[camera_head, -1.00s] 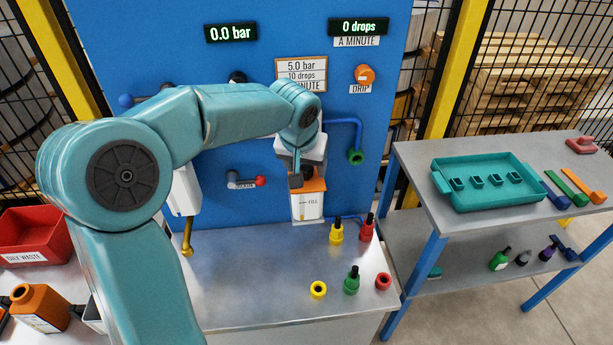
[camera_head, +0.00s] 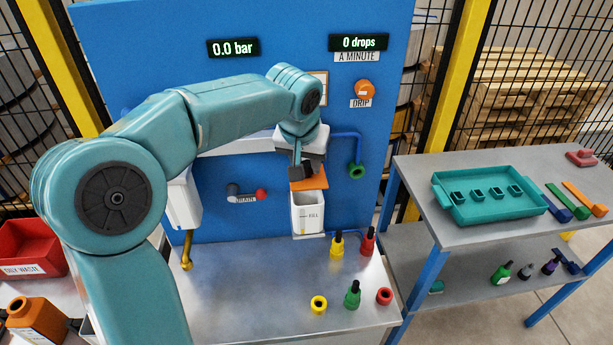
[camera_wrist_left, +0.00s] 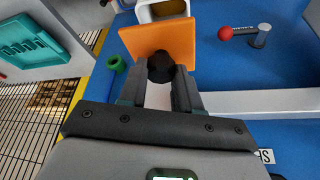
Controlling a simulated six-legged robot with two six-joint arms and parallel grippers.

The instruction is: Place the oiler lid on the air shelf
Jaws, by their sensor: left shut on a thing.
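The oiler lid (camera_head: 313,183) is a flat orange plate with a dark knob. My left gripper (camera_head: 301,171) is shut on this knob and holds the lid tilted above the white oiler cup (camera_head: 307,215), which shows an open top. In the left wrist view the lid (camera_wrist_left: 158,42) is beyond the fingers of the gripper (camera_wrist_left: 160,76), with part of the cup (camera_wrist_left: 163,11) behind it. A pale ledge (camera_head: 237,147) runs along the blue panel, partly behind my arm; I cannot tell whether it is the air shelf. My right gripper is not in view.
A drain valve with a red knob (camera_head: 262,195) sits left of the cup. Yellow (camera_head: 337,245), green and red fittings stand on the bench below. A side table at right carries a teal tray (camera_head: 490,213). The bench's middle is clear.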

